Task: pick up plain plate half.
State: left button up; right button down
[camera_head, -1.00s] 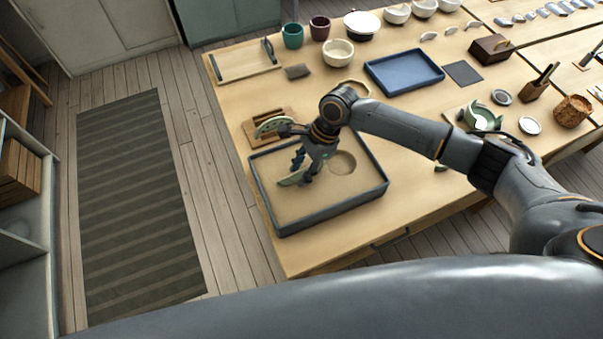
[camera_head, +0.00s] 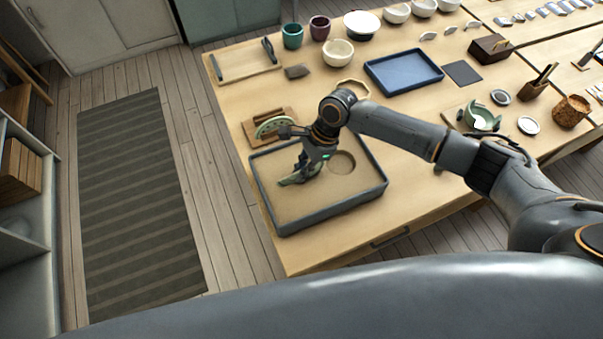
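The plain plate half (camera_head: 288,181), a pale green piece, is low in the left part of the grey-rimmed sand tray (camera_head: 334,214). My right gripper (camera_head: 301,173) reaches down over the tray, its fingers closed together at the plate half. It looks shut on the piece, though the fingers cover part of it. Whether the piece still touches the sand is hard to tell. Another green plate half (camera_head: 270,127), with marks on it, stands in a wooden rack (camera_head: 252,127) behind the tray. My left gripper is not in view.
A round hollow (camera_head: 342,162) in the sand lies right of the gripper. A blue tray (camera_head: 404,72), cups, bowls and a broken green vessel (camera_head: 481,117) stand farther back and right. A wooden tray (camera_head: 247,66) is at the back left.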

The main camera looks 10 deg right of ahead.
dwell(0.3)
jog(key=shift+r+b, duration=0.1)
jog(key=shift+b, duration=0.7)
notch_tip(320, 180, up, 10)
jog(key=shift+f+b, duration=0.1)
jog(key=shift+b, duration=0.3)
jog(key=shift+f+y+b, duration=0.25)
jog(key=shift+f+y, duration=0.25)
jog(key=shift+f, duration=0.95)
jog(key=shift+f+y+b, duration=0.2)
jog(key=shift+f+y, duration=0.3)
jog(key=shift+f, duration=0.9)
jog(key=shift+r+p, duration=0.1)
jog(key=shift+p, duration=0.65)
